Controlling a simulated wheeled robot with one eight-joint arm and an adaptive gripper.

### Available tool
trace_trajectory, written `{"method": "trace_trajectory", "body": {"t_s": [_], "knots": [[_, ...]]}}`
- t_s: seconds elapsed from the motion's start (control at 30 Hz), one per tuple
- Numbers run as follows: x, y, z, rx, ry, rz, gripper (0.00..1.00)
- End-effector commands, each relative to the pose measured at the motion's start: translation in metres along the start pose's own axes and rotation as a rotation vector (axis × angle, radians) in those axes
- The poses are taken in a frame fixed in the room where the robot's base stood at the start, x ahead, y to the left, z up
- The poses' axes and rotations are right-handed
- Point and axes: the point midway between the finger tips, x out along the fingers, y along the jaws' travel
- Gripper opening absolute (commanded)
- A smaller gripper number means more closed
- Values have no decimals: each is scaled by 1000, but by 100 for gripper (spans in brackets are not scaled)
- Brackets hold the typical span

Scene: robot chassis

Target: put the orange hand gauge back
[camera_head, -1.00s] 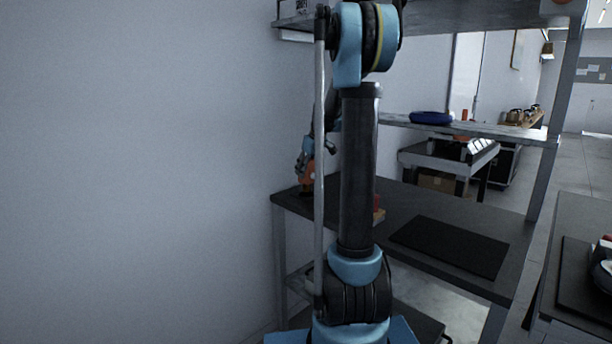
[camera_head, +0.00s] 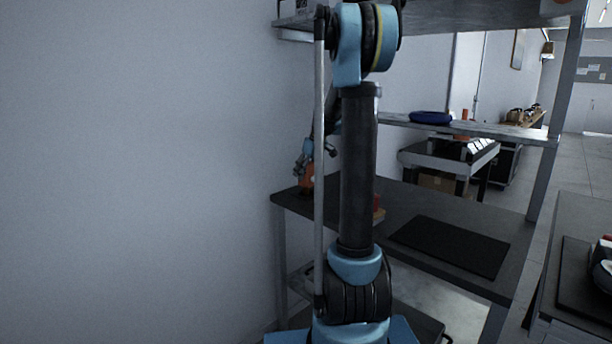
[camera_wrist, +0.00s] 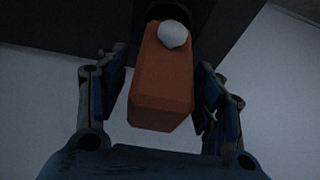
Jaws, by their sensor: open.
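The orange hand gauge (camera_wrist: 160,88) is a blocky orange body with a pale round knob in the wrist view. It lies between the two fingers of my gripper (camera_wrist: 158,78), which are spread, with a visible gap on each side lower down. Whether a finger touches it higher up is hard to tell. In the head view the orange gauge (camera_head: 307,179) stands at the far left corner of the dark bench (camera_head: 405,205), with my gripper (camera_head: 304,164) at it. My arm and the grey post partly hide that spot.
A black mat (camera_head: 452,247) lies on the bench to the right. A small orange-red item (camera_head: 378,212) shows beside my arm. A shelf above holds a blue ring-shaped object (camera_head: 430,118). The plain wall is close on the left.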

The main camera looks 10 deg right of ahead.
Motion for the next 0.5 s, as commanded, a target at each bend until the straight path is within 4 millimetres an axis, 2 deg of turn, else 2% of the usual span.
{"method": "trace_trajectory", "body": {"t_s": [0.5], "knots": [[-89, 1, 1, 2, 0, 1, 61]]}}
